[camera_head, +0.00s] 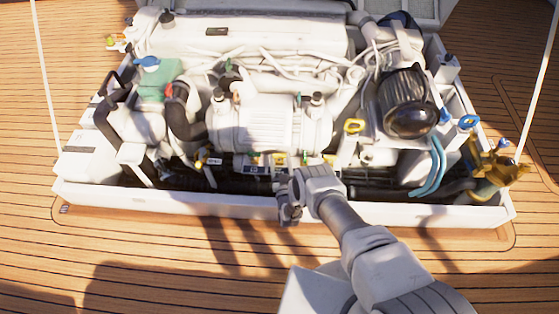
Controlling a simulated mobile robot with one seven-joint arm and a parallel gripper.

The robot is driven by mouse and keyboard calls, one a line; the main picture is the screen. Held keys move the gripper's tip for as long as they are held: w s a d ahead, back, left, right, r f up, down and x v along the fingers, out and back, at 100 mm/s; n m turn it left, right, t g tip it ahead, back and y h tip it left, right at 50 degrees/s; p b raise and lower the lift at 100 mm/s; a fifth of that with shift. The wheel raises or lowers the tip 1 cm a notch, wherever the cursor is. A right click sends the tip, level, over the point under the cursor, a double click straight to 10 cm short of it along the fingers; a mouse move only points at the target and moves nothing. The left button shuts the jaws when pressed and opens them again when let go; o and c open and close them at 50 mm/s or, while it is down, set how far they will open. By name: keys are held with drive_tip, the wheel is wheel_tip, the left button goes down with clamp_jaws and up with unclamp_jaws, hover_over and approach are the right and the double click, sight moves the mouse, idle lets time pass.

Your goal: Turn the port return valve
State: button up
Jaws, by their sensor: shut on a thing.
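A row of small valves with yellow and green handles (279,159) runs along the front of the engine, with small labels below it. Which one is the port return valve I cannot read at this size. My gripper (284,180) reaches over the front edge of the hatch to the middle of this row. It is shut on what appears to be a valve handle there. My wrist hides the fingertips and most of the held part, so the handle's angle cannot be told. Another yellow-handled valve (203,161) stands to the left, apart from my gripper.
The white hatch rim (150,201) runs below my wrist. The white engine (262,125) fills the hatch behind the valves. Wooden deck surrounds the hatch.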

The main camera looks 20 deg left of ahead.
drive_tip(key=shift+s+a+n+g+y, duration=0.15)
drive_tip(key=shift+a+n+g+y, duration=0.15)
drive_tip(key=shift+y, duration=0.1)
drive_tip(key=n+g+y, duration=0.2)
drive_tip(key=y, duration=0.1)
drive_tip(key=n+g+y, duration=0.1)
drive_tip(key=shift+d+n+y, duration=0.25)
drive_tip(key=shift+n+y, duration=0.05)
drive_tip(key=shift+n+g+y, duration=0.8)
drive_tip(key=shift+g, duration=0.3)
drive_tip(key=shift+r+g, duration=0.1)
drive_tip(key=shift+g, duration=0.2)
drive_tip(key=o, duration=1.2)
drive_tip(key=shift+w, duration=0.2)
drive_tip(key=shift+w+r, duration=0.1)
drive_tip(key=shift+w, duration=0.05)
